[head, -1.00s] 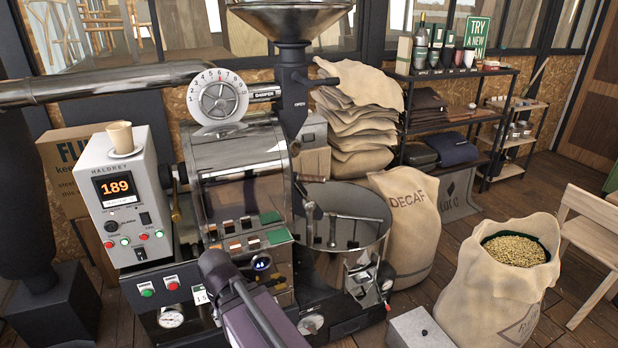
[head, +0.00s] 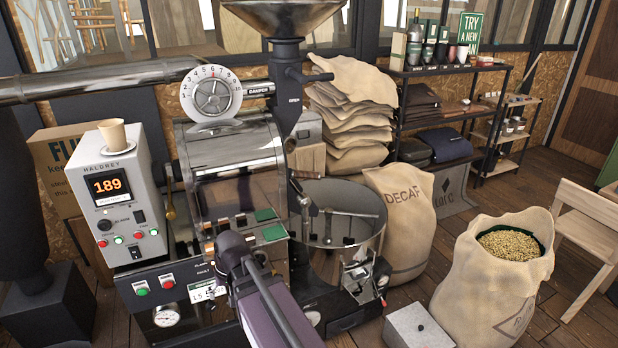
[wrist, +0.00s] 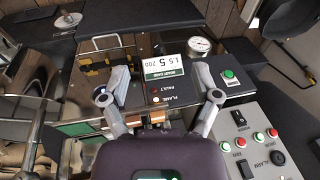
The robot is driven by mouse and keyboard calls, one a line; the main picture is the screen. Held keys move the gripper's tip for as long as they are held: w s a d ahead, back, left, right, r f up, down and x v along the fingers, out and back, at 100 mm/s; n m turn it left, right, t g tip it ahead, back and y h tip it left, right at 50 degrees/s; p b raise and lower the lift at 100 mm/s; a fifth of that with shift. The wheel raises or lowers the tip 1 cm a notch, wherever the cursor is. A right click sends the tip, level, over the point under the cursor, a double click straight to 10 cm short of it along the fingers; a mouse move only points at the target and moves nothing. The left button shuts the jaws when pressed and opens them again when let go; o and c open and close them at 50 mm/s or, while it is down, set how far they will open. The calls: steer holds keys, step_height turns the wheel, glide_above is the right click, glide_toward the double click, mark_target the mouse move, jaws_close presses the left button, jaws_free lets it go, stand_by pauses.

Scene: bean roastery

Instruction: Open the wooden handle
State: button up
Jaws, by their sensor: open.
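My gripper (head: 233,247) is in front of the roaster's (head: 228,165) lower front, left of the round cooling tray (head: 340,205). In the wrist view my gripper (wrist: 160,76) has its two fingers spread, with nothing held between them. A small display panel (wrist: 164,68) shows beyond and between the fingertips. A small brown block (wrist: 156,116) shows between the finger bases; it may be the wooden handle, but I cannot tell. My gripper and arm hide part of the roaster's front in the head view.
A metal box (head: 418,328), a decaf sack (head: 402,220) and an open bean sack (head: 490,280) stand right. Some floor between the sacks is clear.

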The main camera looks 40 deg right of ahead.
steer(key=w+d+r+m+t+y, duration=0.2)
steer(key=w+d+m+t, duration=0.2)
steer(key=w+d, duration=0.4)
steer(key=m+t+h+b, duration=0.3)
steer(key=m+t+h, duration=0.5)
steer(key=m, duration=0.8)
glide_toward(312, 176)
steer(key=shift+s+d+f+t+y, duration=0.1)
steer(key=shift+s+t+y, duration=0.2)
steer(key=shift+s, duration=0.2)
steer(key=shift+s+d+f+t+y, duration=0.1)
steer(key=shift+s+t+y, duration=0.15)
steer(key=shift+s, duration=0.25)
steer(key=b+x, duration=0.3)
steer(key=x, duration=1)
steer(key=shift+w, duration=0.4)
